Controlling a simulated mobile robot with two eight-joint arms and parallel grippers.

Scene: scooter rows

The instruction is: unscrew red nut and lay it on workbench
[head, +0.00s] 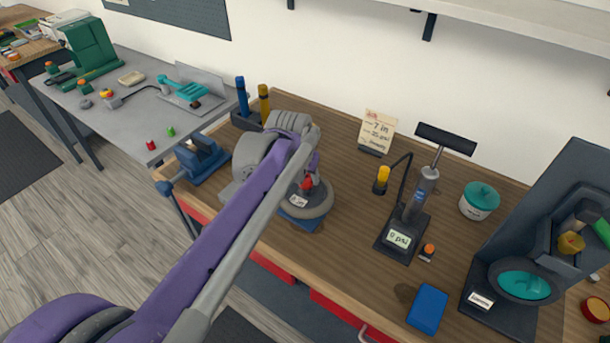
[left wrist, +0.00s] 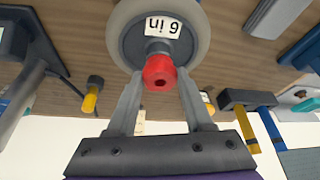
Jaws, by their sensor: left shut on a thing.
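The red nut (left wrist: 159,73) sits at the hub of a grey wheel (left wrist: 192,57) labelled "6 in". My left gripper (left wrist: 160,80) is shut on the red nut, one finger on each side of it. In the head view the wheel (head: 322,207) lies flat on a blue base (head: 300,222) on the wooden workbench (head: 345,262), and the red nut (head: 307,184) shows partly behind my left gripper (head: 308,180). Whether the nut still touches the wheel's hub thread cannot be told. My right gripper is not in view.
A blue vise (head: 203,158) is to the left. A blue box (head: 427,308) lies near the front edge. Bare bench lies between wheel and blue box.

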